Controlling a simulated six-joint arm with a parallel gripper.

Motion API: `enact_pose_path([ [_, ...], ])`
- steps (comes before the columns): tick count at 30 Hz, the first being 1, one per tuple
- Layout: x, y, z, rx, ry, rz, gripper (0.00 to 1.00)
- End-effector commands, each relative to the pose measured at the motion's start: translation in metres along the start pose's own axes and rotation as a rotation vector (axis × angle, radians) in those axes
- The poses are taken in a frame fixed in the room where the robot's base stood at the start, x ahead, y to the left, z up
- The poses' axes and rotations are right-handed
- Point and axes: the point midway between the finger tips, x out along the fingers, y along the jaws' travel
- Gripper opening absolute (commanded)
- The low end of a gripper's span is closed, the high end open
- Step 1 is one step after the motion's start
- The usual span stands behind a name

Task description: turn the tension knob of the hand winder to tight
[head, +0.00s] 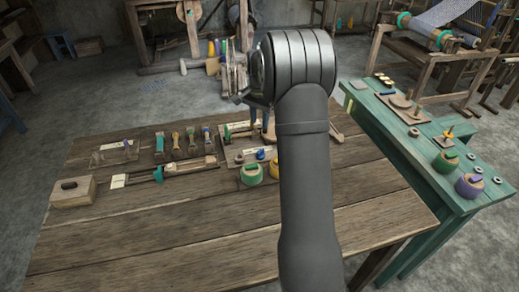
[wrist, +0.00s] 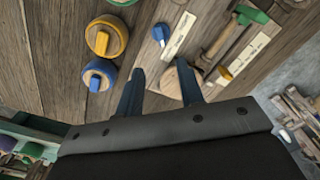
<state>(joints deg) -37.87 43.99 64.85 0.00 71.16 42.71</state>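A wooden board (wrist: 150,57), which looks like the hand winder's base, lies on the brown table. It carries a small blue knob (wrist: 161,33) beside a pale label strip (wrist: 180,34); the lettering is too small to read. The blue knob also shows in the head view (head: 260,154), left of my arm. A green-handled wooden lever (wrist: 233,32) is to the right of the strip. My gripper (wrist: 161,88) is open, its two dark fingers apart. A round wooden piece (wrist: 171,83) shows between them, partly covered. The blue knob is beyond the fingertips, apart from them.
A wooden block (head: 72,192) and several handled tools (head: 176,143) sit on the table's left. A green bench (head: 410,150) with small parts stands right. The table's front is clear.

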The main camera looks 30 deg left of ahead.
Motion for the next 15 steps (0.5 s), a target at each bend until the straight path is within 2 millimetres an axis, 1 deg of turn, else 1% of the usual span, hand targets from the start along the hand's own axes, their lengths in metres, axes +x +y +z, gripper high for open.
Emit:
enact_pose_path([
  [1, 0.012, 0.0, 0.0, 0.0, -0.003, 0.003, 0.35],
  [3, 0.028, 0.001, 0.001, 0.001, -0.004, 0.004, 0.35],
  [9, 0.073, 0.001, 0.001, 0.002, -0.004, 0.003, 0.35],
  [15, 0.112, 0.001, 0.0, 0.002, -0.002, 0.002, 0.35],
])
